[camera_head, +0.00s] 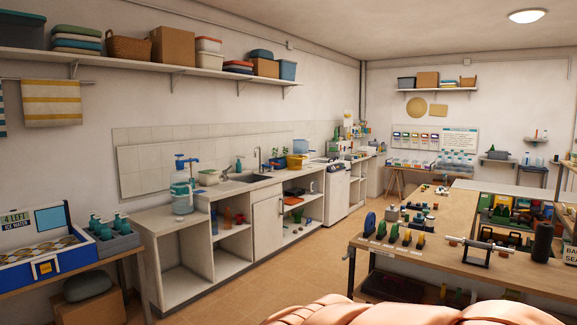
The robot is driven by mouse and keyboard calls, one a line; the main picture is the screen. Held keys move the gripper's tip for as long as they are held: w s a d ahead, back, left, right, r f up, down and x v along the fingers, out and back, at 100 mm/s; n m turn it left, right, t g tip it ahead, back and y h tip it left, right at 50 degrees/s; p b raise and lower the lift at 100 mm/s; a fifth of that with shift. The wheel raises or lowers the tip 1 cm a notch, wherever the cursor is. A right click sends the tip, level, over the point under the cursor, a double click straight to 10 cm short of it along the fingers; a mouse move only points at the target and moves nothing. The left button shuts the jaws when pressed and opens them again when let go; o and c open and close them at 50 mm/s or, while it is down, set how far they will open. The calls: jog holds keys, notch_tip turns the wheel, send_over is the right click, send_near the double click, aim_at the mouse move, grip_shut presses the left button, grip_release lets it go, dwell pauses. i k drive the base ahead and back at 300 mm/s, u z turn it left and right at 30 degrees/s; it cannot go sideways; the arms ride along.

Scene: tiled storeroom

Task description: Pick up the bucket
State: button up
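I cannot tell for certain which thing is the bucket. A blue open-topped bucket-like container (287,70) stands at the right end of the long wall shelf. A yellow tub (296,162) stands on the counter right of the sink, with a light blue container (300,146) just behind it. All are small and far off in this view. My gripper is not in view, so its state and what it may hold are hidden.
A long counter (170,218) with open cubbies runs along the left wall. A wooden workbench (440,252) with tools stands at right. Tiled floor (270,285) lies free between them. A peach-coloured rounded shape (420,312) fills the bottom edge.

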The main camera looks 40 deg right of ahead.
aim_at(295, 161)
jog(key=z, duration=1.15)
jog(key=i, duration=6.25)
jog(key=z, duration=0.85)
jog(key=i, duration=2.55)
jog(key=z, duration=0.05)
